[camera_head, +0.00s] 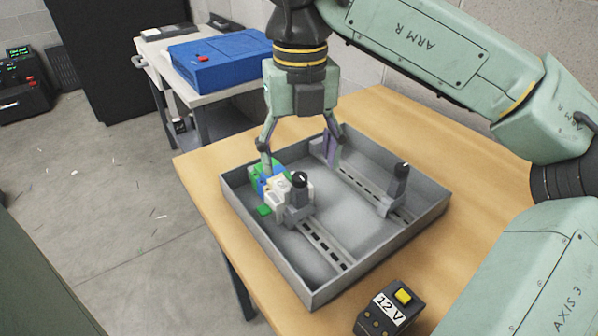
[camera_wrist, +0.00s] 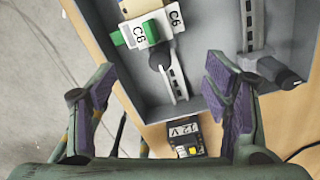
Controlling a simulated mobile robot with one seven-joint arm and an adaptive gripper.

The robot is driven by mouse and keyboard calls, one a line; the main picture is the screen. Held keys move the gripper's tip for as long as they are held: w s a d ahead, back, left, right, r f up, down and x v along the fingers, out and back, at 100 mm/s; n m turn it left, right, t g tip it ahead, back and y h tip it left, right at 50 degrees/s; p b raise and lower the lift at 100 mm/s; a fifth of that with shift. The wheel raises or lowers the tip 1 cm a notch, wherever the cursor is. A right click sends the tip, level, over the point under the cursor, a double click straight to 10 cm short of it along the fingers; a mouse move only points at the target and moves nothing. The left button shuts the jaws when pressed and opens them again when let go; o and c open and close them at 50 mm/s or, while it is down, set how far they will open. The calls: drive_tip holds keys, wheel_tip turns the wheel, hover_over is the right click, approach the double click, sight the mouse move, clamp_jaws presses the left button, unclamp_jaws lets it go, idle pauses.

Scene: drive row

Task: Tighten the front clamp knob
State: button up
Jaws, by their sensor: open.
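A black clamp knob (camera_head: 300,182) stands on a grey end clamp beside a white module (camera_head: 275,185) on the left rail of the grey tray. It also shows in the wrist view (camera_wrist: 159,60), beside the white C6 labels and green connector (camera_wrist: 150,31). A second black knob (camera_head: 402,171) stands on the right rail, and in the wrist view (camera_wrist: 279,71) it is near the right finger. I cannot tell by name which is the front one. My gripper (camera_head: 299,160) is open, empty and pointing down over the tray, its purple-padded fingers (camera_wrist: 160,78) wide apart.
The tray (camera_head: 262,250) has raised walls and sits on a wooden table (camera_head: 205,180). A black 12 V box (camera_head: 388,310) with a yellow button stands by its near side. A blue case (camera_head: 220,58) lies on a bench behind. The tray floor between the rails is clear.

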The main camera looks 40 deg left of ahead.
sight(299, 175)
drive_tip(key=shift+f, duration=0.15)
drive_tip(key=shift+f+b, duration=1.15)
drive_tip(key=shift+f, duration=0.3)
drive_tip(key=shift+c, duration=0.4)
drive_tip(key=c, duration=1.5)
drive_tip(key=shift+w+a+r, duration=0.1)
drive_tip(key=shift+a, duration=0.05)
